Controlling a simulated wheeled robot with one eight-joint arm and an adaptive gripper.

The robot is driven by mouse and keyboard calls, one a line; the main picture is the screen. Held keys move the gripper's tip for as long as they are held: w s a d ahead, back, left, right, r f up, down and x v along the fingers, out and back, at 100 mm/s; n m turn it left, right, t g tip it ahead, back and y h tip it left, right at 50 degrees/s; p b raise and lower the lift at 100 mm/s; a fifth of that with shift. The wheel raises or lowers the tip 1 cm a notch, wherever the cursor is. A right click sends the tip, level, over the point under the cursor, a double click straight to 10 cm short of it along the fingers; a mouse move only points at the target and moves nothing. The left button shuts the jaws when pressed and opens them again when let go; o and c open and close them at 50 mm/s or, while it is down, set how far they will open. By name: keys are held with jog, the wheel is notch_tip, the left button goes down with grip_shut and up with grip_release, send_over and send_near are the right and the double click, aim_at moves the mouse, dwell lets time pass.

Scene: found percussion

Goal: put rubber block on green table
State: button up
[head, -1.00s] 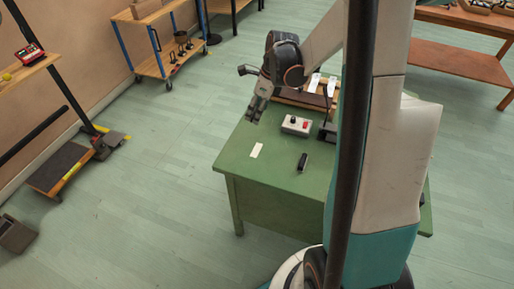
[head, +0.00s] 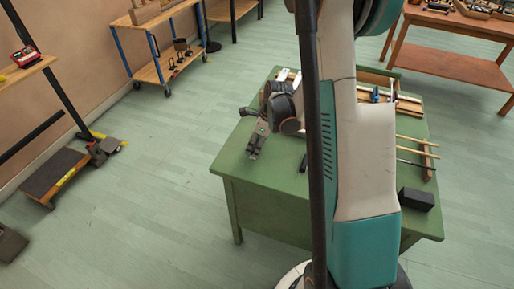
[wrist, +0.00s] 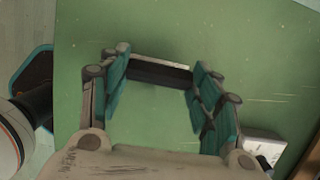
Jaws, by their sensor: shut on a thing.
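My gripper (head: 253,154) is low over the left front part of the green table (head: 270,190). In the wrist view my gripper (wrist: 160,76) has its fingers set apart, with a dark bar-shaped block (wrist: 160,75) spanning between the tips. It is shut on this block, which looks like the rubber block. A pale strip (wrist: 160,62) shows just beyond it against the green top (wrist: 150,118). In the head view the held block is too small to make out. I cannot tell whether it touches the table.
A larger black block (head: 416,199) lies at the table's right front. A small dark object (head: 303,163) lies right of my gripper, partly hidden by my arm. A pale box (wrist: 264,147) shows at the wrist view's lower right. Sticks (head: 411,140) lie on the table's right side.

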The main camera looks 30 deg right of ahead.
jog(key=shift+f, duration=0.65)
jog(key=shift+f, duration=0.1)
jog(key=o, duration=1)
jog(key=p+v, duration=0.4)
jog(key=v, duration=0.8)
jog(key=shift+w+a, duration=0.1)
